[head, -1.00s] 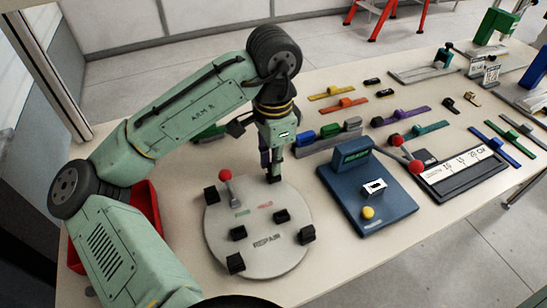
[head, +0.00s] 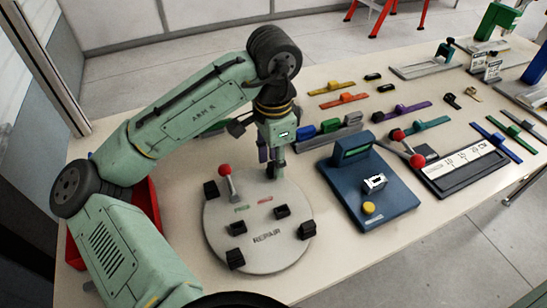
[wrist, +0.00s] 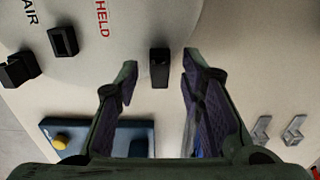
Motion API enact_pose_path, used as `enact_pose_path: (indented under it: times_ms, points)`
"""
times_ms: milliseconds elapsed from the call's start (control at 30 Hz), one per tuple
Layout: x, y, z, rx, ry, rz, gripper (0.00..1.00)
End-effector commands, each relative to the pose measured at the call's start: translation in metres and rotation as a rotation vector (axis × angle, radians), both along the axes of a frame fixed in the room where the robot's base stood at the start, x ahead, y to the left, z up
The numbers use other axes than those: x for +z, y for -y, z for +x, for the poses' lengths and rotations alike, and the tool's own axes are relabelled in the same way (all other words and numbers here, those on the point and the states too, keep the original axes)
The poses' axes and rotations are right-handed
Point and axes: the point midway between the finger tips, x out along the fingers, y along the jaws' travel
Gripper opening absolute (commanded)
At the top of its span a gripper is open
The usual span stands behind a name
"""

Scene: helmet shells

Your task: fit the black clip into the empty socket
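A small black block (wrist: 159,68), which may be the clip, stands at the far rim of the round grey plate; it also shows in the head view (head: 271,171). My gripper (wrist: 159,66) is open, with one finger on each side of this block and a gap to both. In the head view my gripper (head: 272,158) is low over the plate's far edge. A black holder with a hollow top (wrist: 63,40) shows in the wrist view. Two similar holders are near the plate's middle, one right (head: 282,211) and one left (head: 237,228). I cannot tell which is the task's socket.
The round plate (head: 262,256) carries a red-knobbed lever (head: 225,171) and more black blocks at its rim. A blue device (head: 392,202) with a yellow button stands to the right. Coloured clips on strips lie behind. A red bin (head: 142,205) is left, partly behind my arm.

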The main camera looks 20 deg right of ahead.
Motion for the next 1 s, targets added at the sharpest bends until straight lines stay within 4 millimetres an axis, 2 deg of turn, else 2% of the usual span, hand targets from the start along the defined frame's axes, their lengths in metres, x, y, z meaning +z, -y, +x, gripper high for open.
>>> enact_pose_path:
  times_ms: [233, 367, 800, 1000]
  points:
    - [0.001, 0.0, 0.0, 0.0, 0.0, 0.0, 0.36]
    - [0.012, 0.0, 0.001, 0.001, 0.003, 0.001, 0.36]
    - [0.099, 0.0, 0.0, 0.001, 0.003, 0.001, 0.36]
    - [0.118, 0.0, 0.0, 0.001, 0.001, 0.001, 0.36]
